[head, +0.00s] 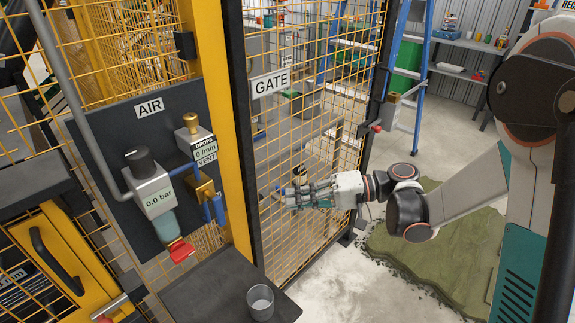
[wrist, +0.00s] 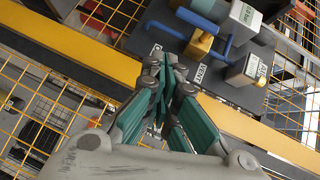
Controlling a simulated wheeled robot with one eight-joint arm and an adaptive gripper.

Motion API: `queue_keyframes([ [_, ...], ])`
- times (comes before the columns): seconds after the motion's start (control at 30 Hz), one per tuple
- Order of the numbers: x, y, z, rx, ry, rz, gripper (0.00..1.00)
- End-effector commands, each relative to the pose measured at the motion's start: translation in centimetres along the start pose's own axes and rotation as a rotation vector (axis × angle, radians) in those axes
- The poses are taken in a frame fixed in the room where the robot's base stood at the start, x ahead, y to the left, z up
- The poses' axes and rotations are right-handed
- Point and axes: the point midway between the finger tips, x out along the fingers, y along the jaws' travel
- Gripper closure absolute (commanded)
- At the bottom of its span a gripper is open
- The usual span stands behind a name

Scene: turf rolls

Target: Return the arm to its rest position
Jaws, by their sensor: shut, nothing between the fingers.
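My gripper (head: 300,194) is at the end of my arm, which reaches in from the right in the head view. It is in front of the mesh gate (head: 315,110) and points left toward the yellow post. In the wrist view my gripper (wrist: 162,125) has its teal-padded fingers drawn together with nothing between them. The black AIR panel (head: 100,130) carries a gauge unit reading 0.0 bar (head: 150,185) and a VENT unit (head: 197,145). In the wrist view the panel's blue handle (wrist: 205,28) shows beyond the fingertips.
A clear glass (head: 260,302) stands on a dark shelf (head: 215,285) below the panel. A green turf piece (head: 440,250) lies on the concrete floor under my arm. A blue ladder (head: 415,75) and a grey workbench (head: 460,75) stand behind. Yellow mesh fencing is close on the left.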

Motion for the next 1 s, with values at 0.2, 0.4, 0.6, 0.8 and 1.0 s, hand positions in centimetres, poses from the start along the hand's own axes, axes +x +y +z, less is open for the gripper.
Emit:
queue_keyframes([
  [0.2, -0.2, -0.5, 0.2, 0.01, 0.012, 0.048, 1.0],
  [0.4, -1.1, -1.5, 1.1, 0.042, 0.062, 0.233, 1.0],
  [0.6, -3.1, -2.1, 3.0, 0.057, 0.127, 0.451, 1.0],
  [0.8, -6.0, -2.4, 5.7, 0.046, 0.193, 0.664, 1.0],
  [1.0, -9.5, -2.5, 8.8, 0.009, 0.26, 0.87, 1.0],
])
